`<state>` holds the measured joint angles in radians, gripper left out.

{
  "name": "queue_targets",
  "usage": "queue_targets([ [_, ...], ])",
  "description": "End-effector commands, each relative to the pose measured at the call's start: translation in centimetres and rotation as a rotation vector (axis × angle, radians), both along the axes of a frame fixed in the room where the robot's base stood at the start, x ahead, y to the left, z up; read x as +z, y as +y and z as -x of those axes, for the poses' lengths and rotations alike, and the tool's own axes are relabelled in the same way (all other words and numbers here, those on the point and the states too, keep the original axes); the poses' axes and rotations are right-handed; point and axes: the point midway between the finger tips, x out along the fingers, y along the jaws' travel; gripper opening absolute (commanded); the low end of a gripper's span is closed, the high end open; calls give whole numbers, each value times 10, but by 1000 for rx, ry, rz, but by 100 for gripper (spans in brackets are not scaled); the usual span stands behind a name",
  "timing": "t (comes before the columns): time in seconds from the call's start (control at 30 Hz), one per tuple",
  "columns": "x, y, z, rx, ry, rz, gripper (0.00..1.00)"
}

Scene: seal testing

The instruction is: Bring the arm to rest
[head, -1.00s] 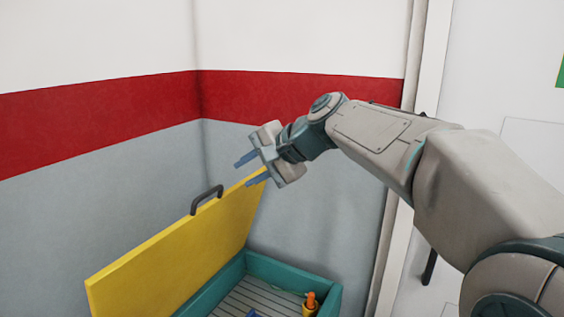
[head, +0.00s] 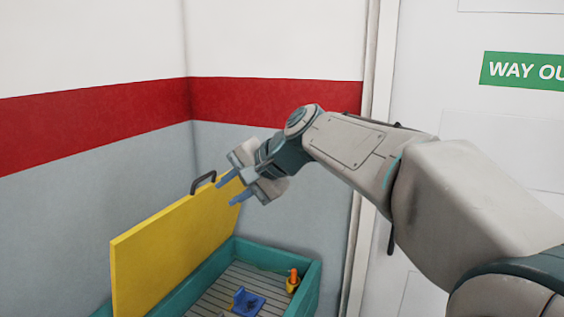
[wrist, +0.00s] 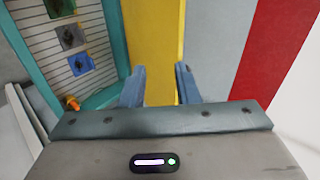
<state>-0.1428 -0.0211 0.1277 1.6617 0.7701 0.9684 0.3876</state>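My gripper (head: 230,190) is raised in front of the walls' corner, beside the upper right part of the yellow lid in the head view. My arm reaches in from the right. I cannot tell whether the gripper touches the lid.
The wrist view also shows a green square piece (wrist: 60,8). A white door with a green sign (head: 522,71) is at the right.

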Motion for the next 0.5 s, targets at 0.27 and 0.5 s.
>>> queue_targets([
  [0.27, -42, -54, 28, -8, -41, 181, 28],
  [0.5, -101, -120, 79, 25, -76, 428, 28],
])
